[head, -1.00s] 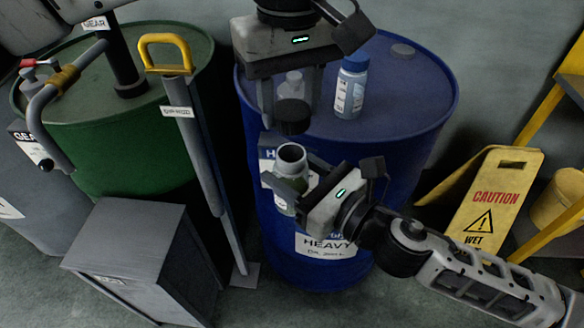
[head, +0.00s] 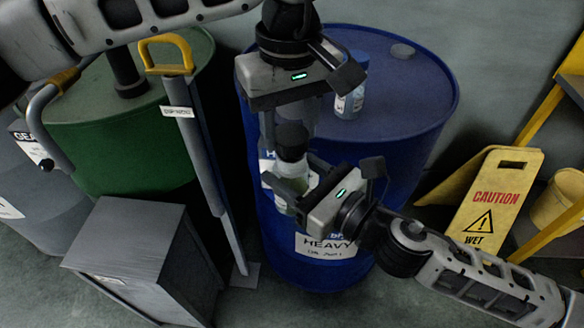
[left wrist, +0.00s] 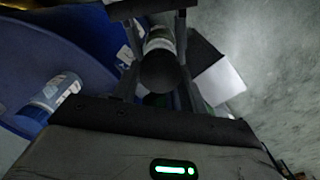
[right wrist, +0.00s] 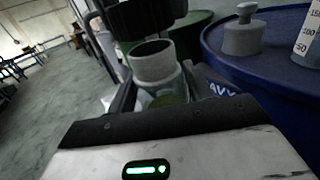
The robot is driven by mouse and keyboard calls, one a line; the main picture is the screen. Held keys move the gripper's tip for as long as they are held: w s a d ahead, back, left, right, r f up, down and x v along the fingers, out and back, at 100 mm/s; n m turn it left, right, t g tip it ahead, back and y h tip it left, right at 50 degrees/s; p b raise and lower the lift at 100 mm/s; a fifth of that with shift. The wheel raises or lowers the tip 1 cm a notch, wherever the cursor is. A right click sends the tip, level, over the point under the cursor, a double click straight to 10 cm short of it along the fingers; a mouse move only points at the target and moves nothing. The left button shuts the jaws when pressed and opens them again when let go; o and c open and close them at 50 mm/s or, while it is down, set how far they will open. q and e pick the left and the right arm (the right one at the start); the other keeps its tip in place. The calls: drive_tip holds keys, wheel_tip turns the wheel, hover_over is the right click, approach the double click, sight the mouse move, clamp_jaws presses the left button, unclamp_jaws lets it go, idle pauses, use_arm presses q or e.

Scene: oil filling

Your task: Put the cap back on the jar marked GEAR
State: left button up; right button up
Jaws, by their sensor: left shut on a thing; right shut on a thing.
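The black cap (head: 291,136) is held in my left gripper (head: 290,128), which is shut on it and points down. The jar (head: 291,172) is a clear vessel with a pale neck, upright in my right gripper (head: 296,184), which is shut around its body. In the right wrist view the cap (right wrist: 148,18) hangs just above the jar's open mouth (right wrist: 153,47), apart from it and roughly over it. In the left wrist view the cap (left wrist: 160,72) covers part of the jar. The jar's marking is not readable.
The blue drum (head: 400,110) stands behind both grippers. A blue-capped bottle (head: 350,97) and a grey knobbed object (right wrist: 243,35) are on its top. A green drum (head: 100,135), a yellow-handled pole (head: 190,130) and a grey cabinet (head: 125,250) are left; a caution sign (head: 492,200) is right.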

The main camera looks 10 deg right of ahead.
sight(291, 181)
idle(0.5)
use_arm(q)
drive_tip(key=shift+f, duration=0.9)
drive_tip(key=shift+f, duration=0.6)
drive_tip(key=m, duration=0.7)
drive_tip(key=shift+d, duration=0.1)
drive_tip(key=m, duration=0.5)
drive_tip(key=shift+s, duration=0.1)
drive_tip(key=m, duration=0.4)
drive_tip(key=shift+d, duration=0.1)
drive_tip(key=o, duration=1)
drive_tip(key=shift+c, duration=0.2)
